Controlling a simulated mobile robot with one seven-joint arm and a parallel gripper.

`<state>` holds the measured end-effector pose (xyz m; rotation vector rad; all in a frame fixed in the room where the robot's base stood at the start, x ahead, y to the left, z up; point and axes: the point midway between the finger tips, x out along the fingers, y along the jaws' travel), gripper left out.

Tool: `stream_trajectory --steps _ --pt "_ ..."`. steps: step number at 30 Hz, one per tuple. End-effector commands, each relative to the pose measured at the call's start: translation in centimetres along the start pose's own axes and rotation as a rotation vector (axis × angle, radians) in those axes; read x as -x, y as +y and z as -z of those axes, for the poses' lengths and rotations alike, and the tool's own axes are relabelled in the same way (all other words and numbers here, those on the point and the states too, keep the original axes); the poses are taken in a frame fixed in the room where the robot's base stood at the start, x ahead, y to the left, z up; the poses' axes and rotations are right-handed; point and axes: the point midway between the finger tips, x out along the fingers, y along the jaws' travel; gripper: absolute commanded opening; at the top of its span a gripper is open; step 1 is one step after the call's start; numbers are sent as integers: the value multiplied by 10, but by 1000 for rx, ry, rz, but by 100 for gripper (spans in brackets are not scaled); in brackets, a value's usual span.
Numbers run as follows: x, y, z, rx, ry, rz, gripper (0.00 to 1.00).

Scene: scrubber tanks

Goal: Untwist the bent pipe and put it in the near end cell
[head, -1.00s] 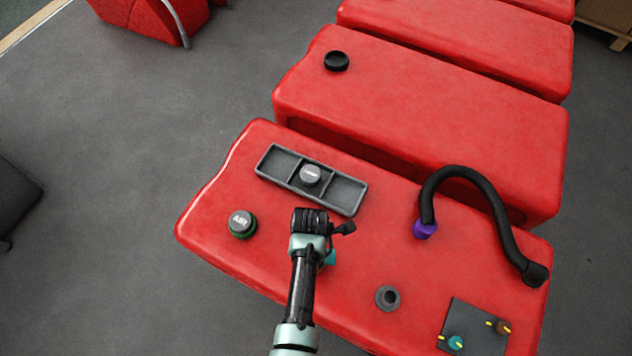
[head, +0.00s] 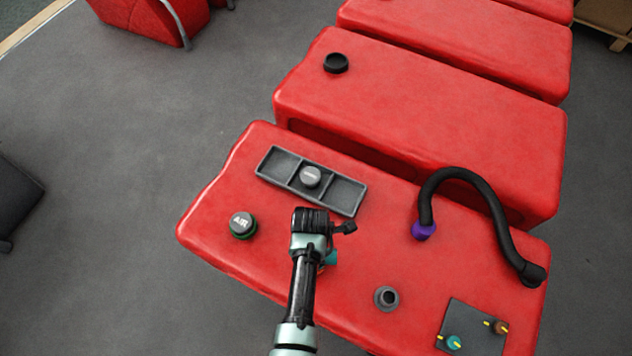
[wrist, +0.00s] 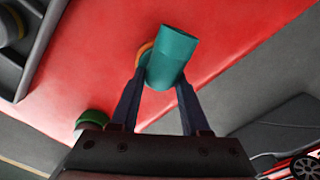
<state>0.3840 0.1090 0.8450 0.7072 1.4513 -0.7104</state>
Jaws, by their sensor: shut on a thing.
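The bent pipe is teal and shows in the wrist view (wrist: 174,52) between my two fingers, with an orange ring at its far left edge. A small teal part of it (head: 330,258) shows beside my wrist in the head view; the rest is hidden by my arm. My gripper (wrist: 162,85) is shut on it, over the front red tank. I cannot tell whether the pipe is still seated. The grey three-cell tray (head: 313,160) lies beyond my gripper. Its middle cell holds a grey cap (head: 310,176); both end cells look empty.
A green-based AIR cap (head: 242,225) stands left of my gripper. A grey fitting (head: 386,298) and a panel with knobs (head: 471,330) are to the right. A black hose (head: 463,175) with a purple end (head: 423,231) arches at the right. A black cap (head: 336,63) sits on the tank behind.

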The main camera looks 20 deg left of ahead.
Motion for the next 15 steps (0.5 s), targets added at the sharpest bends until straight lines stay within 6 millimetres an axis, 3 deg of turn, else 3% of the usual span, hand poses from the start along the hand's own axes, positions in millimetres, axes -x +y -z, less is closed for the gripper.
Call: stream_trajectory --steps 15 --pt "28 1 1 1 1 -2 0"
